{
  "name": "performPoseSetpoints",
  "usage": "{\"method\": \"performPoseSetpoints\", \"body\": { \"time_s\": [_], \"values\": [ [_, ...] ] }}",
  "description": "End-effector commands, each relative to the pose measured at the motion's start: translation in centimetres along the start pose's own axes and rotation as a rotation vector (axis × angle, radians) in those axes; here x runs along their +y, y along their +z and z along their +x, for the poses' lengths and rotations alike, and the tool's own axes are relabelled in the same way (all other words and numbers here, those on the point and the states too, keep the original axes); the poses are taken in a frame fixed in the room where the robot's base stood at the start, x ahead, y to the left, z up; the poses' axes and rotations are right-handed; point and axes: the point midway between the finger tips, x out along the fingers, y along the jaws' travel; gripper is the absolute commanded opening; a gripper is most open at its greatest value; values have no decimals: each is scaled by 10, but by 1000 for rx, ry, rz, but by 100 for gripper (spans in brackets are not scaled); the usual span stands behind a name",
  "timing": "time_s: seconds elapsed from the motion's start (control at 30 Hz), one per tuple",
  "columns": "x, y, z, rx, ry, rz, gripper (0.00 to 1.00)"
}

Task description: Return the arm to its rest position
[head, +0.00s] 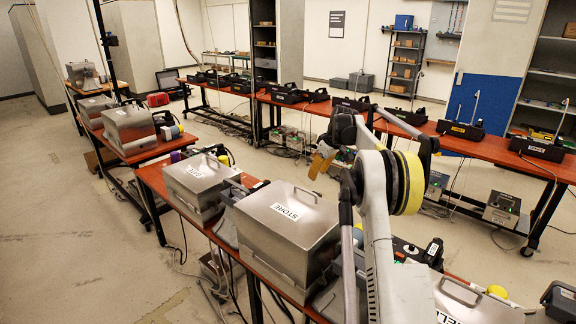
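My arm rises from the lower middle of the head view, a pale link with a yellow-banded joint, folded at the top. My gripper (322,160) hangs to the left of that joint, with tan finger pads angled down and left. It is above the level of the benches, behind the metal box labelled STORE (288,222) in the picture. No object shows in it. The finger pads overlap from this side, so the gap between them cannot be made out.
A red-topped bench (150,176) carries several lidded metal boxes, including a smaller one (197,183) left of STORE. A long red bench (480,150) behind holds several black paging phones (453,129). Open floor (80,225) lies at left. Cables hang below the benches.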

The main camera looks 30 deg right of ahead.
Motion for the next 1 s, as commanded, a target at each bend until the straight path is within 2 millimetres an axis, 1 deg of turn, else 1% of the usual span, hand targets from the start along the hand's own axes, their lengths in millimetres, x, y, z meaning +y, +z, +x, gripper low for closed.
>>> {"method": "performPoseSetpoints", "body": {
  "time_s": [0.17, 0.23, 0.27, 0.37, 0.47, 0.5, 0.57, 0.6, 0.67, 0.7, 0.77, 0.8, 0.87, 0.9, 0.97, 1.0],
  "values": [
    [0, 0, 0, 0, 0, 0, 33],
    [-5, -3, -3, 0, 1, 2, 33],
    [-9, -5, -6, 1, 2, 3, 33],
    [-35, -16, -22, 2, 10, 15, 33],
    [-79, -26, -46, 7, 25, 38, 33],
    [-99, -29, -58, 10, 32, 50, 33],
    [-131, -30, -74, 16, 43, 67, 33],
    [-152, -29, -83, 21, 49, 79, 33],
    [-184, -24, -97, 29, 60, 96, 33],
    [-206, -19, -105, 35, 66, 108, 33],
    [-237, -8, -116, 45, 74, 125, 33],
    [-258, 0, -122, 52, 79, 136, 33],
    [-289, 16, -130, 65, 86, 152, 33],
    [-309, 28, -134, 73, 90, 163, 33],
    [-338, 48, -138, 88, 96, 180, 33],
    [-357, 63, -139, 97, 98, 191, 33]
  ]
}}
